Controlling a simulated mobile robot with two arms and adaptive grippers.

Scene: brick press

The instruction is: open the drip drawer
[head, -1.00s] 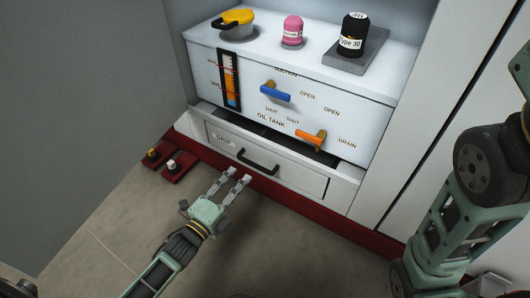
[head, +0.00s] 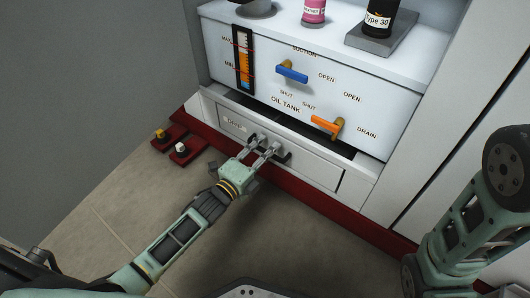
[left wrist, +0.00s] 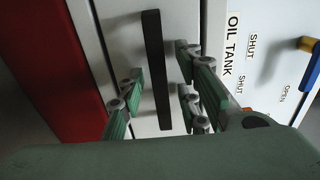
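The drip drawer (head: 312,167) is a white front low in the cabinet, below the oil tank panel, and looks closed. Its black bar handle shows in the head view (head: 286,158) and runs upright in the left wrist view (left wrist: 156,75). My left gripper (head: 262,142) is at the handle, partly covering it. In the left wrist view its open fingers (left wrist: 160,88) stand on either side of the handle, with gaps visible. My right arm shows at the right of the head view, but its gripper is out of view.
The oil tank (head: 290,75) above has a blue lever (head: 292,74) and an orange lever (head: 326,125). A red base strip (head: 300,193) runs below the drawer. Two small knobs on red blocks (head: 180,150) stand to the left. The floor in front is clear.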

